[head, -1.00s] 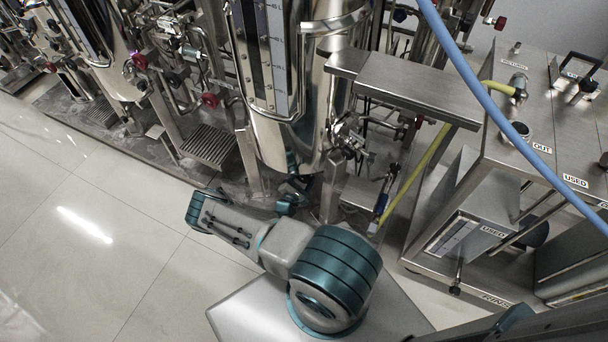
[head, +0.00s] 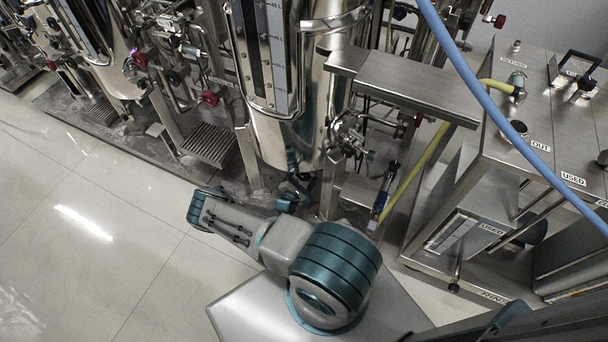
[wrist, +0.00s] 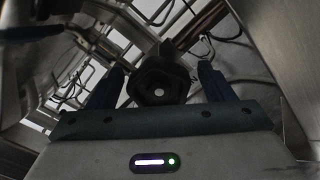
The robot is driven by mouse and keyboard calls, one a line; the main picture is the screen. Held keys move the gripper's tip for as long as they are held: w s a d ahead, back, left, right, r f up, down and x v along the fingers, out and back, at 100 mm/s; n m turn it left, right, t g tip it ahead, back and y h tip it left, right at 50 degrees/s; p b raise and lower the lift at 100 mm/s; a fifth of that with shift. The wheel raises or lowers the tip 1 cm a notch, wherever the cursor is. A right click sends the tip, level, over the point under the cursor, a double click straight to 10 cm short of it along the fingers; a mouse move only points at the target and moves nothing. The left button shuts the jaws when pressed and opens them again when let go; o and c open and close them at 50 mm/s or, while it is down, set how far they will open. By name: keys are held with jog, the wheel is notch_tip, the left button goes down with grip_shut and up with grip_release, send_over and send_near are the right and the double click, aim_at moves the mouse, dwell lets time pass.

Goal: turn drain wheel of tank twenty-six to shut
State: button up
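A dark lobed hand wheel (wrist: 160,80) with a pale centre spot shows in the middle of the wrist view. My gripper (wrist: 162,76) is open, with one dark blue finger on each side of the wheel. A narrow gap shows between the wheel and each finger, so I see no contact. How deep the wheel sits between the fingers is hard to tell. In the head view my arm reaches low beneath a shiny steel tank (head: 290,135) with a level scale. The wheel and fingertips are hidden there. No tank number is readable.
Steel pipes and small valves (head: 350,135) crowd the tank's right side. A steel cart (head: 540,150) with a yellow hose (head: 425,160) and a blue hose (head: 490,105) stands at the right. The tiled floor (head: 80,220) at the left is clear.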

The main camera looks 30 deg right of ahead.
jog(key=p+v, duration=0.1)
jog(key=v, duration=1.2)
jog(key=shift+s+a, duration=0.25)
jog(key=shift+a, duration=0.05)
jog(key=shift+r+p, duration=0.1)
jog(key=shift+p, duration=0.2)
jog(key=w+a+r+m+g+y+p, duration=0.1)
jog(key=a+r+m+g+y+p, duration=0.2)
jog(key=r, duration=0.9)
jog(key=w+a+r+m+g+p, duration=0.15)
jog(key=r+m+g, duration=0.35)
jog(key=r, duration=0.7)
jog(key=a+r+m+g+y+p, duration=0.2)
jog(key=r+m+g+p, duration=0.15)
jog(key=r, duration=0.85)
jog(key=s+a+r+m+t+y+p, duration=0.1)
jog(key=s+r+y+p, duration=0.2)
jog(key=r, duration=0.8)
jog(key=s+a+r+m+t+y+p, duration=0.2)
jog(key=s+r+y, duration=0.2)
jog(key=s+r, duration=0.3)
jog(key=s+a+r+m+t+y+p, duration=0.1)
jog(key=s+r, duration=0.4)
jog(key=r, duration=1.2)
jog(key=a+t+y+p, duration=0.1)
jog(key=y+p, duration=0.1)
jog(key=shift+a+r+p, duration=0.2)
jog(key=shift+p, duration=0.15)
jog(key=shift+w, duration=0.1)
